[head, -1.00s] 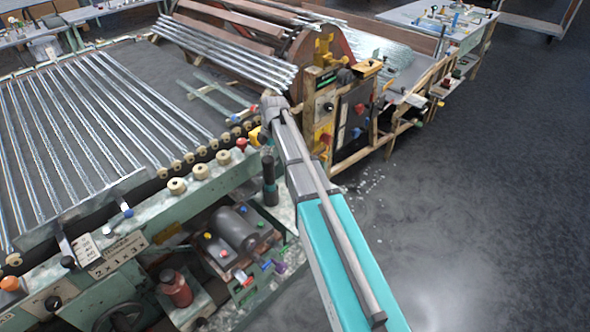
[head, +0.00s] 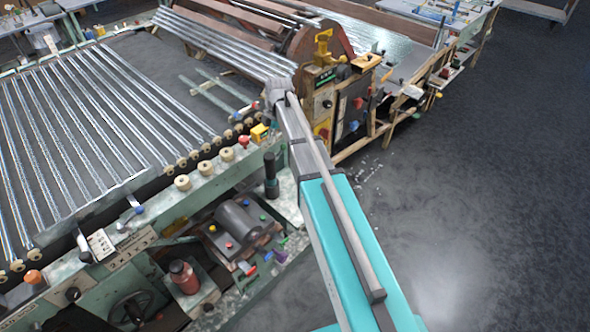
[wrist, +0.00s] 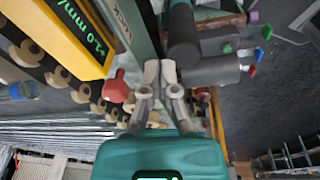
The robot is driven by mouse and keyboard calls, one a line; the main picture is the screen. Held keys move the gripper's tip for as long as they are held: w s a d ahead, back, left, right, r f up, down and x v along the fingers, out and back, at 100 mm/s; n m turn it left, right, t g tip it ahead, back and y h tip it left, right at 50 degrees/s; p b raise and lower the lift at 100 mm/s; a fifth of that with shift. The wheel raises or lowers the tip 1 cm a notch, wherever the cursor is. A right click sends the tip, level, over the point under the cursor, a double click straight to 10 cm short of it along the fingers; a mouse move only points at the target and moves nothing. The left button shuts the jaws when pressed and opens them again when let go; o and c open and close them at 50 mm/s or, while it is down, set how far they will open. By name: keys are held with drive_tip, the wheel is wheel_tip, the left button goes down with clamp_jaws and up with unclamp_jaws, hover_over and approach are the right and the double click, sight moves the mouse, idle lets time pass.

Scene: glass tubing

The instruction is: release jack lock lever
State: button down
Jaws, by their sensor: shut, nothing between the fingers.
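A red knob (wrist: 117,88) stands on the rail next to a panel with the word LOCK (wrist: 118,15) in the wrist view. It looks like the end of the lock lever, but I cannot make out its full shaft. In the head view a red knob (head: 243,141) shows on the green rail, beside a yellow box (head: 260,132). A dark upright jack cylinder (head: 271,175) stands near the rail's end. My gripper (wrist: 160,68) is shut and empty, just right of the red knob in the wrist view, apparently apart from it. In the head view its fingers are hidden.
The yellow readout box (wrist: 75,25) is at upper left in the wrist view. A dark grey cylinder (wrist: 205,70) lies close to the right of my fingers. Cream rollers (head: 182,183) line the rail. Open floor (head: 470,190) lies to the right in the head view.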

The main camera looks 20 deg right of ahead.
drive_tip(key=s+d+r+m+h+p, duration=0.1)
drive_tip(key=s+r+m+p, duration=0.1)
drive_tip(key=s+m, duration=0.8)
drive_tip(key=s+r+m+h+p, duration=0.1)
drive_tip(key=s+r+m+p, duration=0.2)
drive_tip(key=s+m, duration=0.7)
drive_tip(key=shift+s+d, duration=0.35)
drive_tip(key=shift+s, duration=1.1)
drive_tip(key=shift+s+m, duration=0.55)
drive_tip(key=shift+m, duration=0.15)
